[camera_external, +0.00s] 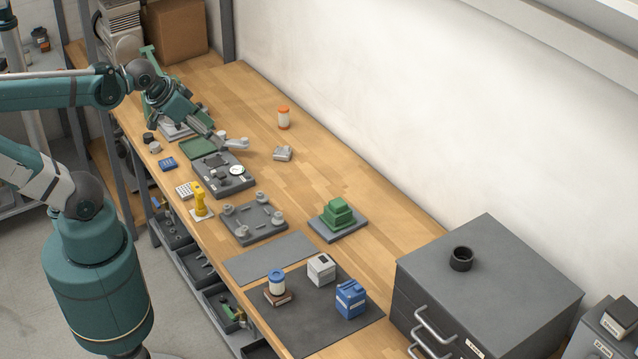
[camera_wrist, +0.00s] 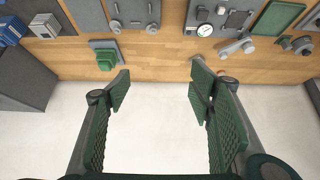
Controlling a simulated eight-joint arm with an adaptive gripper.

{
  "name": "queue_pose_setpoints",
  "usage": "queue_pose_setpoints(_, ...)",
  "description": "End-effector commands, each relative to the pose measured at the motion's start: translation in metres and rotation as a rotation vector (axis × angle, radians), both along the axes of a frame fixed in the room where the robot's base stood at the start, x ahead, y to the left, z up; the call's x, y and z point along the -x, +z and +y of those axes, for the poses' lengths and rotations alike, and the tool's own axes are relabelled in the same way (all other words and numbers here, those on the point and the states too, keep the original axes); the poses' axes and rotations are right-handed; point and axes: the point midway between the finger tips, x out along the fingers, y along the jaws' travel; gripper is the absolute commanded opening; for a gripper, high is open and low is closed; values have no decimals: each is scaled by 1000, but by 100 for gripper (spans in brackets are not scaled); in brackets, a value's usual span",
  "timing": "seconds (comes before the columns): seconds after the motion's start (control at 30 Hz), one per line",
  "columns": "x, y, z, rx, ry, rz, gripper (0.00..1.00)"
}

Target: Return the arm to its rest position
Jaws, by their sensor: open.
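My gripper (camera_external: 205,128) hangs over the far half of the bench in the external view, angled down to the right, near the tray with the dial. In the wrist view its two green ribbed fingers (camera_wrist: 160,82) stand wide apart with nothing between them. My arm reaches across from the left, bent at the elbow and wrist. The exact height of the fingertips above the bench is hard to tell.
Near the gripper are a dial tray (camera_external: 211,187), a grey lever-like part (camera_external: 235,144) and a small metal block (camera_external: 283,153). A green block on a plate (camera_external: 338,217), a grey cabinet (camera_external: 490,285) and a white wall (camera_external: 400,90) lie to the right.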

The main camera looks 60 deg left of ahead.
Motion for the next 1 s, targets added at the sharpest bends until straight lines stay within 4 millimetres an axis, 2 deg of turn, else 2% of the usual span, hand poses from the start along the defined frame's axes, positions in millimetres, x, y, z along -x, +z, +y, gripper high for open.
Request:
queue_pose_setpoints(0.03, 0, -9, 0, 0, 0, 0, 53)
queue_pose_setpoints(0.2, 0, -21, 0, 0, 0, 0, 53)
queue_pose_setpoints(1.0, 0, -20, 0, 0, 0, 0, 53)
